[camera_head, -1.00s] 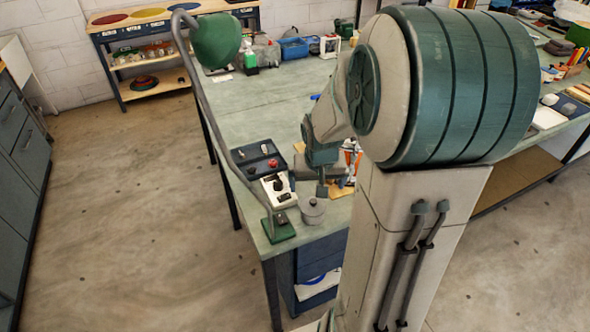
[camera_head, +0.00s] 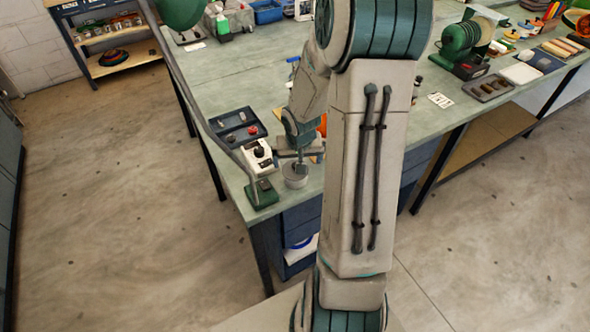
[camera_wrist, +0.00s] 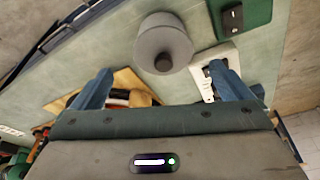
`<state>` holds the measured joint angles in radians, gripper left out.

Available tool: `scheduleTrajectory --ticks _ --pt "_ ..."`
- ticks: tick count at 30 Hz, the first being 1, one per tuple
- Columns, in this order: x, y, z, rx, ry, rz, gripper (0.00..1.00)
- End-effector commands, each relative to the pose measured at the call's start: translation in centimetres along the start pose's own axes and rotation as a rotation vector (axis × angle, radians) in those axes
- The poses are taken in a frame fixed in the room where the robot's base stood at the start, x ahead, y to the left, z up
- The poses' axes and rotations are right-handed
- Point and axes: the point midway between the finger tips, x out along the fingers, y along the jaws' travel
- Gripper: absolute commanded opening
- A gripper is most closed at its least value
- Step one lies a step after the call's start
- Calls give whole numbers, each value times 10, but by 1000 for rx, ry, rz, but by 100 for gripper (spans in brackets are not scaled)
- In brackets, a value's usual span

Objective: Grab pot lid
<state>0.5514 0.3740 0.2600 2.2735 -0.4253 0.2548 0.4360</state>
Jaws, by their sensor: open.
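A small grey pot (camera_head: 295,181) stands on the bench near its front left corner. In the wrist view its round grey lid (camera_wrist: 158,36) has a dark knob (camera_wrist: 164,63). My gripper (camera_head: 300,168) is above the pot in the head view, and partly covers it. In the wrist view my gripper (camera_wrist: 161,84) is open and empty, with blue fingers spread wide. The knob lies between the two fingers' lines, a little beyond the fingertips. Whether any finger touches the lid cannot be told.
A white box with a black knob (camera_head: 258,155) and a dark control panel (camera_head: 238,128) stand left of the pot. A lamp's green base (camera_head: 262,195) is close by. A wooden board with an orange item (camera_wrist: 125,92) lies under the left finger.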

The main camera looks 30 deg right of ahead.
Motion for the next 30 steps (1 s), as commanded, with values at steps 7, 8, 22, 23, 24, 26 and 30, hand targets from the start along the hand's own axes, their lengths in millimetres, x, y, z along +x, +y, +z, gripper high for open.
scheduleTrajectory --ticks 7,8,22,23,24,26,30 --pt "32 -4 -2 -2 -4 0 98" --pt "35 -5 -2 -1 -3 -1 98" --pt "42 -4 -2 0 0 0 68" --pt "42 -4 -2 0 0 0 59" --pt "42 -4 -2 0 -1 0 51" --pt "42 -4 -2 0 -1 0 51" --pt "42 -4 -2 0 0 0 51"
